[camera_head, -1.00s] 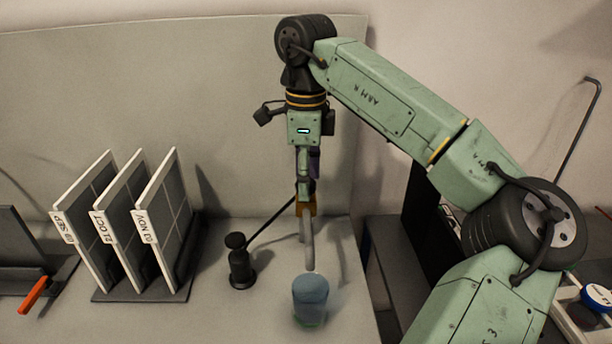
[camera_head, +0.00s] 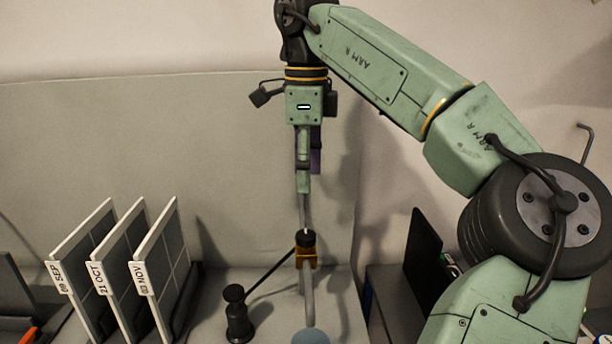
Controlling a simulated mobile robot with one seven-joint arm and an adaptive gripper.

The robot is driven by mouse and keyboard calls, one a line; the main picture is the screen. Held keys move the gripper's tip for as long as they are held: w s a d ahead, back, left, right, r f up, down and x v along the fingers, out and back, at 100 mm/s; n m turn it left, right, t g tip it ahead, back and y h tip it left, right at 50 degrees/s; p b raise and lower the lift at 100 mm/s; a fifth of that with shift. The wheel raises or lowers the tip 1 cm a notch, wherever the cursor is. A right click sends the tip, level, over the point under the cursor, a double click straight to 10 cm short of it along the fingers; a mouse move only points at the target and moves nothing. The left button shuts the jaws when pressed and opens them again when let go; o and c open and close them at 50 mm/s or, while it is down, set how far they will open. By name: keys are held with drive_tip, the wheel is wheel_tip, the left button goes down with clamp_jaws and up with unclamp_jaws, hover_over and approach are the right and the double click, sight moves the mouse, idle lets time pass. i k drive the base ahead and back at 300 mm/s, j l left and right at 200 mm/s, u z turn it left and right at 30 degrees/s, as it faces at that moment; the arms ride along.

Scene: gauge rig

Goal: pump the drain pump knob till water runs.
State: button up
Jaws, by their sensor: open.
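A black round knob (camera_head: 305,238) tops an orange fitting (camera_head: 306,258). A grey pipe (camera_head: 308,285) runs down from the fitting toward a blue-grey cup (camera_head: 311,337), which the bottom edge cuts off. My gripper (camera_head: 305,222) hangs upright right above the black knob, open, its fingers seen nearly edge-on. I cannot tell whether the tips touch the knob. A dark hose (camera_head: 270,275) leads from the fitting to a small black bottle-shaped part (camera_head: 238,318) with its own round top, at lower left. I see no clear running water.
Upright dated panels (camera_head: 170,270) stand in a rack at left. A grey back panel (camera_head: 150,140) rises behind. A dark upright board (camera_head: 422,252) stands right of the bench edge. My arm fills the right side. The bench between rack and black part shows free room.

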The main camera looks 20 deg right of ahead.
sight(232, 293)
drive_tip(key=k+j, duration=0.15)
drive_tip(key=k, duration=0.35)
drive_tip(key=k+j, duration=0.15)
drive_tip(key=k, duration=0.3)
